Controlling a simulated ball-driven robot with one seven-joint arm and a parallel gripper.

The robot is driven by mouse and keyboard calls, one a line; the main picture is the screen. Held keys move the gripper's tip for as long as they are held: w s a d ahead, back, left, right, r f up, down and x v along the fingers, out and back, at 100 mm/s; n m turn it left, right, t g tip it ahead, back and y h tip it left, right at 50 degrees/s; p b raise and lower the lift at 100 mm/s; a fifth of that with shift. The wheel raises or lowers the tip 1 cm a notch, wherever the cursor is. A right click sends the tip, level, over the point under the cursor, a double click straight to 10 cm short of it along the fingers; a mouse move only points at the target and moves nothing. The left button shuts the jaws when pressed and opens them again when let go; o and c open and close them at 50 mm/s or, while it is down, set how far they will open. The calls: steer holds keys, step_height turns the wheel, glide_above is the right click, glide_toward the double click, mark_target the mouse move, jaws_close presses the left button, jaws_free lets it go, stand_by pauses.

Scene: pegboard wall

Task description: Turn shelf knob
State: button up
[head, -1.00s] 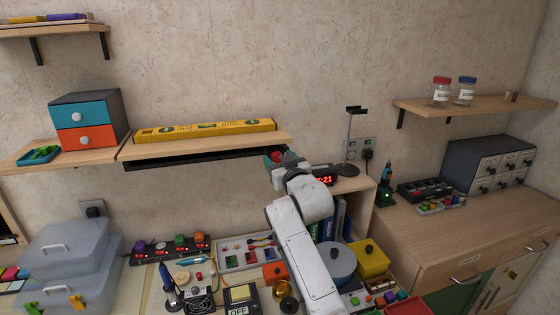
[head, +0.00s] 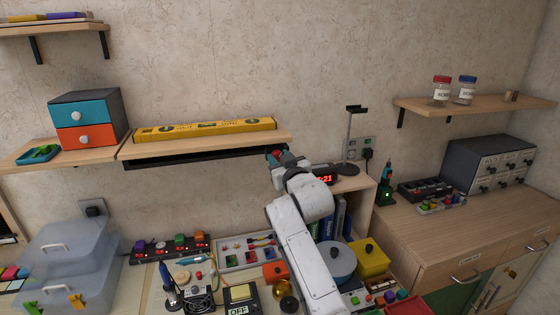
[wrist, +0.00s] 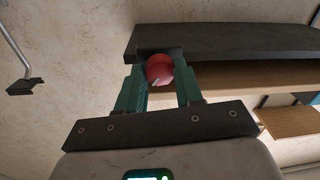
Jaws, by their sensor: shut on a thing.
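In the head view my gripper (head: 277,156) is at the right end of the shelf, where my arm hides most of the knob.
A yellow spirit level (head: 205,130) lies on the shelf. A clock with red digits (head: 325,179) and a black stand (head: 349,140) are close to the right of my gripper. The bench below is crowded, with a blue pot (head: 338,262) and a yellow box (head: 369,259).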

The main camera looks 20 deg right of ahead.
steer(key=n+b, duration=0.1)
steer(key=n, duration=0.2)
steer(key=shift+n, duration=2)
steer(key=shift+a, duration=0.1)
steer(key=o, duration=1)
steer(key=shift+o, duration=0.2)
steer(key=s+b, duration=0.1)
steer(key=s, duration=0.9)
steer(key=shift+s+d+r, duration=0.2)
steer(key=shift+s+d, duration=0.05)
steer(key=shift+s, duration=0.15)
